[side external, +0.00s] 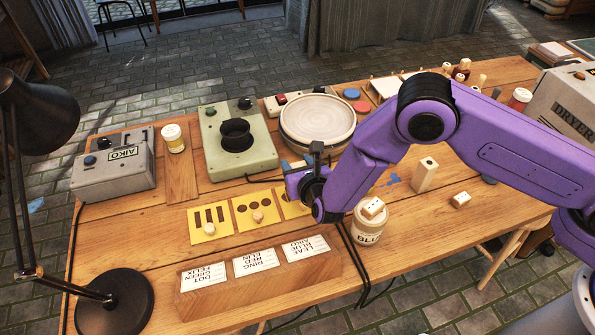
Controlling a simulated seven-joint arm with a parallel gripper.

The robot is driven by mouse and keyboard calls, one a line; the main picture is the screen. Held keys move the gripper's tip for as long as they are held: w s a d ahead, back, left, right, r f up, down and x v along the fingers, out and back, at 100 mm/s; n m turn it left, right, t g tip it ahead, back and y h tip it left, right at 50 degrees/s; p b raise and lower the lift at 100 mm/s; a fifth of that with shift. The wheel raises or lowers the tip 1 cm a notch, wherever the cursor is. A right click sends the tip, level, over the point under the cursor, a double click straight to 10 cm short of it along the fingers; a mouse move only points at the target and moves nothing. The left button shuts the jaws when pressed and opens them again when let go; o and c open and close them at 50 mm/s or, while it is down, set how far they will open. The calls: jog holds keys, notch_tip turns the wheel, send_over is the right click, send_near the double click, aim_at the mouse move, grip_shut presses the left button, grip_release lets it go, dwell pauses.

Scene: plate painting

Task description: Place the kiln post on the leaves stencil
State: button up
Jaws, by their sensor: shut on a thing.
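Yellow stencil cards lie in a row on the table: one with bars (224,214), one with round holes (266,201), and a third (282,207) mostly hidden by my gripper. The third card's pattern does not show clearly, so I cannot tell whether it is the leaves stencil. My gripper (296,188) is low over this third card. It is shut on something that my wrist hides. An upright cream block with a hole in its top (425,173) stands right of my arm. It looks like a kiln post, but I cannot tell if it is the one named.
Another cream block (461,200) lies farther right. White label cards (258,262) lie in front of the stencils. A round wheel (318,118) and green device (250,160) stand behind.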

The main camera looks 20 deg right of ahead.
jog(key=shift+f, duration=1.2)
jog(key=shift+f, duration=0.1)
jog(key=o, duration=1.2)
jog(key=shift+o, duration=0.2)
jog(key=shift+s+r, duration=0.2)
jog(key=shift+s, duration=0.05)
jog(key=v, duration=1.1)
jog(key=shift+s, duration=0.25)
